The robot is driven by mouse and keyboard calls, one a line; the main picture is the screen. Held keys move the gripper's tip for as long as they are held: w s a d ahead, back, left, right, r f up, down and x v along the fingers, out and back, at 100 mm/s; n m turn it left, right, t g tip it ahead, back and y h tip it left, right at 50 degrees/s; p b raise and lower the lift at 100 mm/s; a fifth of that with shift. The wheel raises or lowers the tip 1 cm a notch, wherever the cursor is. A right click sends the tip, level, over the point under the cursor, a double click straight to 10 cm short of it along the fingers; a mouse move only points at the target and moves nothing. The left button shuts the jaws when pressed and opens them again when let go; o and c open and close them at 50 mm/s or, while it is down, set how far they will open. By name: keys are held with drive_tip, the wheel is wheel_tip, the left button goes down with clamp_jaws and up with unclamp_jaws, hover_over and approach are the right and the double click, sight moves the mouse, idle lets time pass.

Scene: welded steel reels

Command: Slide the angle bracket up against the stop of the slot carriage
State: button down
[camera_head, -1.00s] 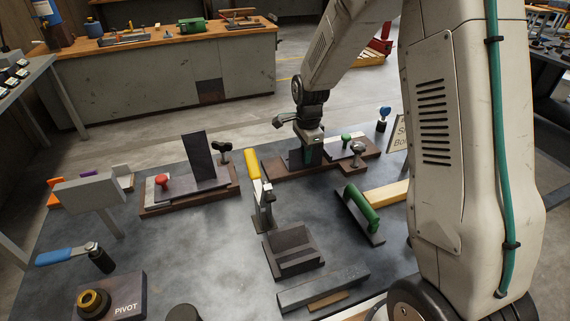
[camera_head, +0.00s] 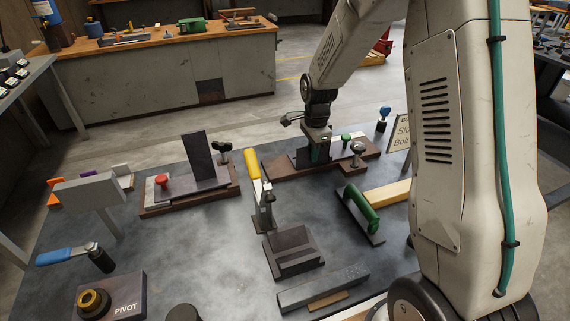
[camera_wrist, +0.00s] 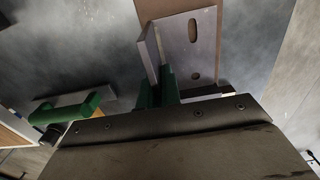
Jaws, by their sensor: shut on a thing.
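The angle bracket (camera_wrist: 196,48) is a grey plate with slots and an upright flange in the wrist view. My gripper (camera_wrist: 160,88) is shut with its green fingers on the upright flange. In the head view my gripper (camera_head: 318,158) is low over the slot carriage, a brown base (camera_head: 277,170) with a pale strip on top. The dark flange of the bracket (camera_head: 301,158) shows just left of the fingers. A green knob (camera_head: 346,137) and a grey knob (camera_head: 356,149) stand to the right. I cannot tell whether the bracket touches the stop.
A yellow-handled clamp (camera_head: 254,168) stands close at the left front. A green handle (camera_head: 362,206) lies in front. A second brown fixture with a red knob (camera_head: 162,180) is at the left. A blue knob (camera_head: 384,114) and a sign (camera_head: 401,134) are at the right.

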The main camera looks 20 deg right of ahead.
drive_tip(key=c, duration=1.5)
unclamp_jaws()
wheel_tip(320, 180, up, 8)
drive_tip(key=shift+f, duration=0.1)
drive_tip(key=s+a+r+n, duration=0.1)
drive_tip(key=s+r+n, duration=0.3)
drive_tip(key=s, duration=0.7)
drive_tip(key=s+a+r+n, duration=0.2)
drive_tip(key=s+r+n, duration=0.3)
drive_tip(key=s+n, duration=0.3)
drive_tip(key=s+a+r+n+t, duration=0.1)
drive_tip(key=s+r+n, duration=0.4)
drive_tip(key=s, duration=1)
drive_tip(key=shift+a+r+n, duration=0.1)
drive_tip(key=shift+a+n, duration=0.4)
drive_tip(key=shift+a, duration=0.15)
